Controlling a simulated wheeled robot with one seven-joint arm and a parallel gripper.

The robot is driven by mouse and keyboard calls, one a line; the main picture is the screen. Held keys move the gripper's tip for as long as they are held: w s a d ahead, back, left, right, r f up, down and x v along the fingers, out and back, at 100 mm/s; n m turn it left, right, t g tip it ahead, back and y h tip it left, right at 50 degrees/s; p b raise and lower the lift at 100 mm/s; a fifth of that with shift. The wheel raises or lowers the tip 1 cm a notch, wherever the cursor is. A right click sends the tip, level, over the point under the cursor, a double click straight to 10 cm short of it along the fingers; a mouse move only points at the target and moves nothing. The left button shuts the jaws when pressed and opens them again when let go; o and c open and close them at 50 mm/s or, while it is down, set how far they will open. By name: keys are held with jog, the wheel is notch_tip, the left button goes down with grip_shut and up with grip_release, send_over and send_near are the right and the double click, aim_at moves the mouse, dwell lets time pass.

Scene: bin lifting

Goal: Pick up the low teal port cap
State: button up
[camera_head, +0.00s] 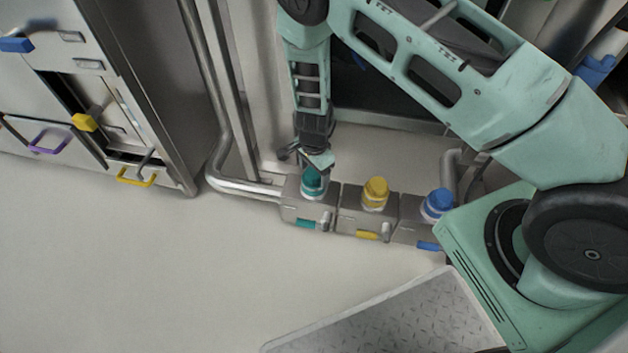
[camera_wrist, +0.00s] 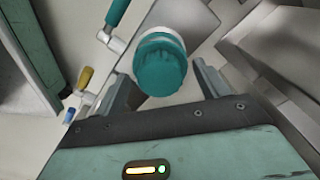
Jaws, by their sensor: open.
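The teal port cap (camera_head: 314,181) sits on the left one of three low grey metal boxes in the head view. In the wrist view the teal cap (camera_wrist: 160,68) shows large, on a pale collar, near the space between my fingers. My gripper (camera_head: 318,160) is right above the cap and hides part of it. In the wrist view my gripper (camera_wrist: 165,85) is open, with one finger to each side of the cap. I cannot tell whether the fingers touch it.
A yellow cap (camera_head: 375,192) and a blue cap (camera_head: 438,203) stand on the boxes to the right. Below the teal cap is a teal lever handle (camera_head: 306,223). A bent pipe (camera_head: 222,160) runs to the left. A cabinet (camera_head: 170,100) stands left; open floor lies in front.

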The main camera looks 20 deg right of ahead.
jog(key=shift+c, duration=0.3)
jog(key=shift+r, duration=0.1)
jog(key=c, duration=1.2)
